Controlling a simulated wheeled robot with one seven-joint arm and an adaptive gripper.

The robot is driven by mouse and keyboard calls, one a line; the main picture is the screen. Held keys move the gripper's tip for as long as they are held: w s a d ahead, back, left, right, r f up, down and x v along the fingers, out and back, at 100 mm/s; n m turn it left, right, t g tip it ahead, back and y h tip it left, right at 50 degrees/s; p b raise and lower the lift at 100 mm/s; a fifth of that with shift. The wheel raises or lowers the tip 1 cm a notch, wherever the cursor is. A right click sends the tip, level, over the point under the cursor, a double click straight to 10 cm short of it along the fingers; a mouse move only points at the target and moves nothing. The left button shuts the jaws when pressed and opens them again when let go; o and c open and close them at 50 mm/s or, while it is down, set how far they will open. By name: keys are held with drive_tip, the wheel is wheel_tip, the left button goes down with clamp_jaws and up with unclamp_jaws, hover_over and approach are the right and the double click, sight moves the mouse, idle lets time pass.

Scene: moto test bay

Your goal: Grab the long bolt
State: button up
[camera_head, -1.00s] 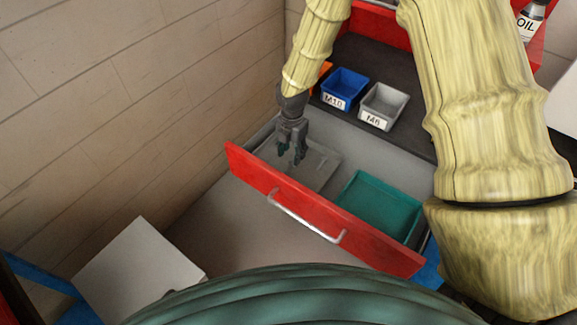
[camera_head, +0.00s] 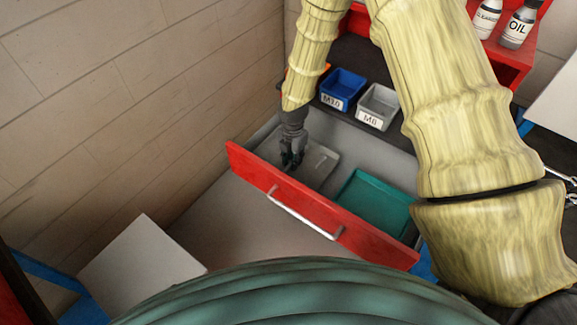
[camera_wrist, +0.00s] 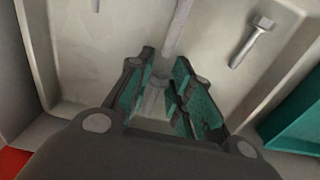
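The long bolt (camera_wrist: 178,28) is a grey metal rod lying in the grey tray (camera_wrist: 92,35) inside the open drawer. In the wrist view its shaft runs from the top edge down between my fingers, and its near end is partly hidden by them. My gripper (camera_head: 291,162) points down into the tray. In the wrist view my gripper (camera_wrist: 158,85) has its teal-padded fingers apart, one on each side of the bolt. I cannot tell whether either pad touches it. A shorter bolt with a hex head (camera_wrist: 252,40) lies to the right in the same tray.
The drawer's red front (camera_head: 310,205) with its handle is close to my gripper. A teal tray (camera_head: 372,203) sits to the right in the drawer. Blue M10 (camera_head: 342,88) and grey bins (camera_head: 378,106) stand behind. A wall is on the left.

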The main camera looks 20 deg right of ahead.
drive_tip(key=shift+r, duration=0.1)
clamp_jaws()
